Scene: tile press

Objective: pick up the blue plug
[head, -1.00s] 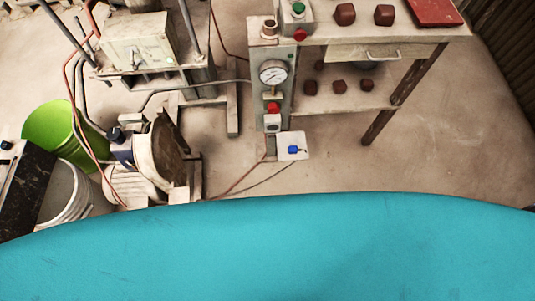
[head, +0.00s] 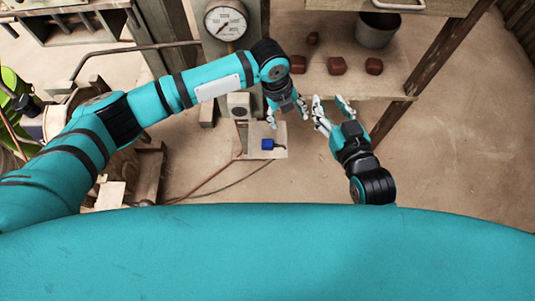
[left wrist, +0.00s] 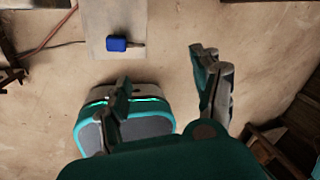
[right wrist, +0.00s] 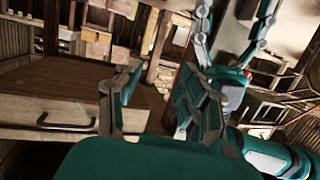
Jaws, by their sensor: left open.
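The blue plug (head: 267,144) lies on a pale square plate (head: 280,153) on the floor, with a dark stub at its right end. It also shows in the left wrist view (left wrist: 116,43), near the top. My left gripper (head: 288,114) is open and empty, fingers pointing down, just above and to the right of the plug in the head view. It is not touching the plug. My right gripper (head: 328,100) has its fingers apart and holds nothing. It is to the right of the left gripper and faces the shelf bench; no plug shows in the right wrist view.
A control post with a gauge (head: 226,21) stands behind the plate. A shelf (head: 340,83) with several reddish-brown lumps and a grey pot (head: 377,29) is at the back right. A wooden leg (head: 437,55) stands right of it. A drawer handle (right wrist: 66,122) shows in the right wrist view. Cables cross the floor.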

